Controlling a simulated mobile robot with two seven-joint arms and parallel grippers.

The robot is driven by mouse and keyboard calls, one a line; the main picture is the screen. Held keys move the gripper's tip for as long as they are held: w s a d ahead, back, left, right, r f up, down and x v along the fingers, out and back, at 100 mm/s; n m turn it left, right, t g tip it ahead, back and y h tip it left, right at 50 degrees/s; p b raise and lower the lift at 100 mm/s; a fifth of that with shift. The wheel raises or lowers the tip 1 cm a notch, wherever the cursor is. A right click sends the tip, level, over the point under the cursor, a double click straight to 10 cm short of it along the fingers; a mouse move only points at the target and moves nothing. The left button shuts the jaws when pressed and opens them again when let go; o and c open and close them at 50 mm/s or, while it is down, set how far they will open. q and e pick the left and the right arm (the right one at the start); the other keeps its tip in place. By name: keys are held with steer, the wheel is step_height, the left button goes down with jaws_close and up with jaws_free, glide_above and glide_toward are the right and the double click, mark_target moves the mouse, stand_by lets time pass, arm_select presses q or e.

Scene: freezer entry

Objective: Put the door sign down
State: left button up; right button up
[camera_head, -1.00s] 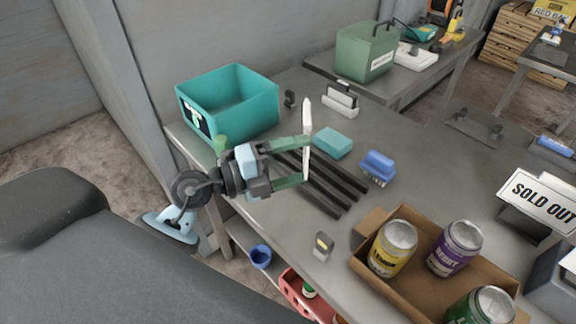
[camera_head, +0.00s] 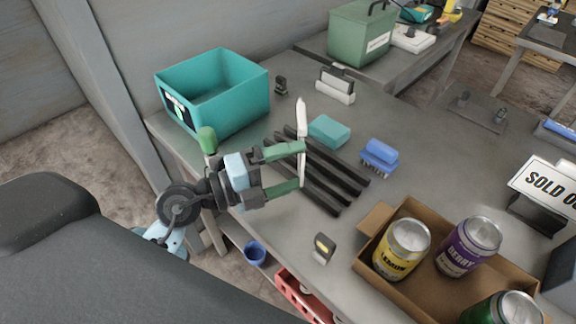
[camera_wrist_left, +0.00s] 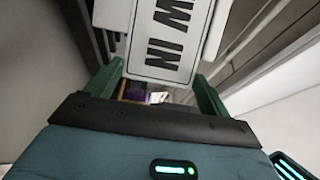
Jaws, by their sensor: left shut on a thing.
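My left gripper (camera_head: 300,166) is shut on a thin white door sign (camera_head: 302,115), which shows edge-on and upright in the head view. It is in front of the dark slatted rack (camera_head: 335,170) on the grey table; whether it touches the rack or table I cannot tell. In the left wrist view the sign (camera_wrist_left: 165,45) faces the camera between the green fingers, with black letters "W IN" readable and the rest cut off. A second white sign reading "SOLD OUT" (camera_head: 545,188) is at the right edge, on a dark stand (camera_head: 537,212). My right gripper is not in view.
A teal bin (camera_head: 240,105) stands at the table's back left. A teal block (camera_head: 329,130), a blue brush (camera_head: 380,155) and a small dark-and-yellow item (camera_head: 323,247) lie around the rack. A cardboard tray (camera_head: 375,268) holds cans. Bare tabletop (camera_head: 430,160) lies right of the brush.

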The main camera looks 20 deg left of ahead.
arm_select(q)
steer(key=shift+f, duration=0.15)
steer(key=o, duration=0.9)
steer(key=shift+o, duration=0.2)
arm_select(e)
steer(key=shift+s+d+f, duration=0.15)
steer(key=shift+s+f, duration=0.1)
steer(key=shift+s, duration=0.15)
arm_select(q)
steer(key=b+v, duration=0.2)
steer(key=v, duration=1)
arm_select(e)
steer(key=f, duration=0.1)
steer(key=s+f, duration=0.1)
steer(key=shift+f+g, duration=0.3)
